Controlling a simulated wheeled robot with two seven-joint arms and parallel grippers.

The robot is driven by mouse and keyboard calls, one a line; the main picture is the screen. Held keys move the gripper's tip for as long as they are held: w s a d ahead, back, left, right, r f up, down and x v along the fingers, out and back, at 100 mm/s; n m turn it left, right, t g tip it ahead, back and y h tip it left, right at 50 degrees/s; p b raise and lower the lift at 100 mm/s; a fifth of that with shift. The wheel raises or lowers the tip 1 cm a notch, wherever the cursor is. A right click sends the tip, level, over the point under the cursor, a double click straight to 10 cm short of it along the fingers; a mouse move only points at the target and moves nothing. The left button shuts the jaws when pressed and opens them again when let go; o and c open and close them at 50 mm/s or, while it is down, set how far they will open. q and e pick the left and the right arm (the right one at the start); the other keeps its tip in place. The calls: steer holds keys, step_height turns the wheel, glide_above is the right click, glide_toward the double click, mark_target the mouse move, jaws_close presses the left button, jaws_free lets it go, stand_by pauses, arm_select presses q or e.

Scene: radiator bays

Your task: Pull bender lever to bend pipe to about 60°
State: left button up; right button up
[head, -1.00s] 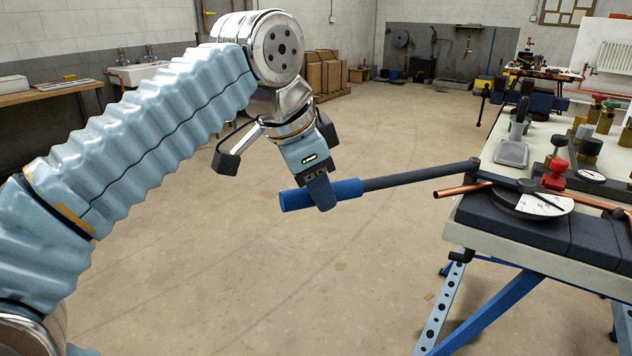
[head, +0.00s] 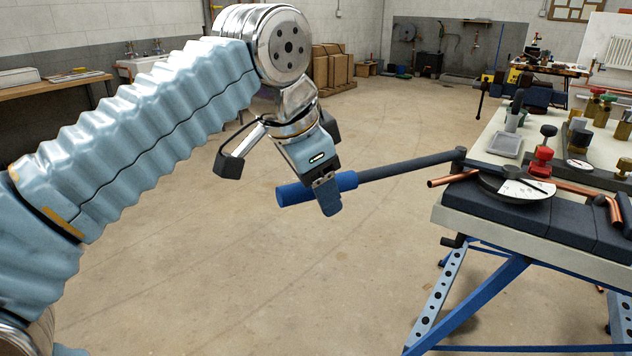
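The bender lever (head: 410,167) is a long dark bar with a blue grip (head: 291,193) at its left end. It reaches out left from the bender, past the bench edge. My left gripper (head: 326,190) is shut around the blue grip near its right part. The bender's round dial (head: 516,190), white and dark with a scale, sits on the dark bench top. The copper pipe (head: 452,180) runs through the bender, its near end sticking out left of the bench. The scale is too small to read. My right gripper is not in view.
The workbench (head: 560,262) stands on blue legs (head: 478,296) at the right. The floor left of the bench is clear.

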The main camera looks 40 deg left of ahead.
arm_select(q)
steer(key=shift+o, duration=0.3)
steer(key=shift+r, duration=0.1)
steer(key=p+v, duration=0.3)
steer(key=v, duration=1)
steer(key=shift+s+r, duration=0.15)
steer(key=shift+r, duration=0.15)
